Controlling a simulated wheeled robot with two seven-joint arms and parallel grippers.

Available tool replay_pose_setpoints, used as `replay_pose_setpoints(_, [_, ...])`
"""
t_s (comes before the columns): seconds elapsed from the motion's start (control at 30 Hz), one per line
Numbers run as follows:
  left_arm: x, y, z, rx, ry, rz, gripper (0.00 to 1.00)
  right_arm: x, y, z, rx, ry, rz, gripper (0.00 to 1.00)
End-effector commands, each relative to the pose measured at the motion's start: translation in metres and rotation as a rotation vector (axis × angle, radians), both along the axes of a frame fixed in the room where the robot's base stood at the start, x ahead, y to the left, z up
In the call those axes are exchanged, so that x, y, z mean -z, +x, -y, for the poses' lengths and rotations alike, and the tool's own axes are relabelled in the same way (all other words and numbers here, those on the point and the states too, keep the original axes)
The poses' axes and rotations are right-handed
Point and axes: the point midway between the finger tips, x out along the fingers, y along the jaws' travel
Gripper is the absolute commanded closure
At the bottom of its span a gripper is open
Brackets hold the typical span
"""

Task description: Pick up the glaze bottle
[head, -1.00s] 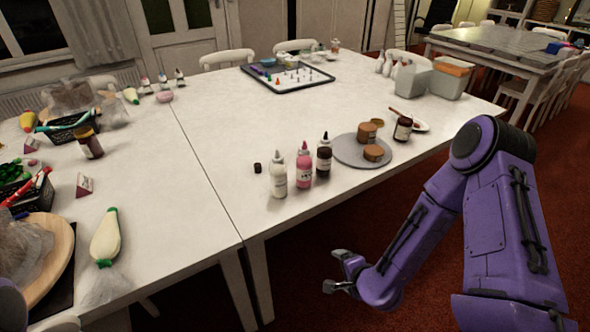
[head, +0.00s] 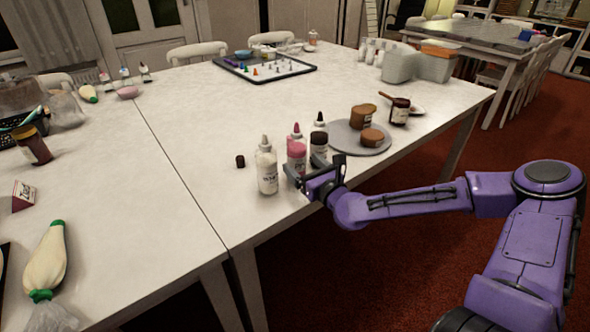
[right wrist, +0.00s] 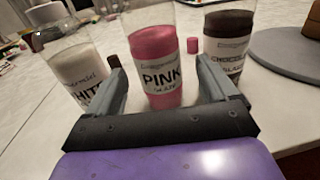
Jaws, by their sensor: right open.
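Three glaze bottles stand upright near the table's front edge: white (head: 267,174), pink (head: 297,153) and dark chocolate (head: 319,141). In the right wrist view their labels show on the white (right wrist: 82,75), pink (right wrist: 158,62) and chocolate (right wrist: 228,60) bottles. My right gripper (head: 314,168) is open at the table's front edge, just in front of the pink bottle. In the right wrist view the pink bottle stands centred in the gap between the fingers (right wrist: 165,75); I cannot tell whether they touch it. The gripper partly hides the pink and chocolate bottles. My left gripper is out of view.
A grey turntable (head: 341,146) with brown cakes (head: 363,117) stands right of the bottles, beside a dark jar (head: 400,111). A small dark cap (head: 240,161) lies left of the white bottle. A tray (head: 290,75) with small items lies farther back. The table's middle is clear.

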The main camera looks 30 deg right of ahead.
Motion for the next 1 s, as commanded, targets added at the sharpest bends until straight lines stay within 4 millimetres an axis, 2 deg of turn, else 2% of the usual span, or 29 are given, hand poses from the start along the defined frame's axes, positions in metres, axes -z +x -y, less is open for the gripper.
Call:
replay_pose_setpoints(0.17, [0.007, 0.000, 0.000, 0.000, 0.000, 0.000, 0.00, -0.001, 0.015, -0.001, -0.004, -0.002, -0.002, 0.14])
replay_pose_setpoints(0.4, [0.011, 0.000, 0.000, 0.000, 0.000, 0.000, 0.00, -0.006, 0.053, 0.001, -0.005, 0.000, -0.002, 0.14])
replay_pose_setpoints(0.67, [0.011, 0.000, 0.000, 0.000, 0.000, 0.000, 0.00, -0.008, 0.057, 0.001, -0.003, 0.007, 0.000, 0.14])
replay_pose_setpoints(0.8, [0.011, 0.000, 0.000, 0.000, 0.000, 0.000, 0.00, -0.008, 0.057, 0.001, -0.004, 0.006, 0.000, 0.53])
replay_pose_setpoints(1.0, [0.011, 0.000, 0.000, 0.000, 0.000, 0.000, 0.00, -0.008, 0.058, 0.001, -0.005, 0.005, 0.002, 0.52])
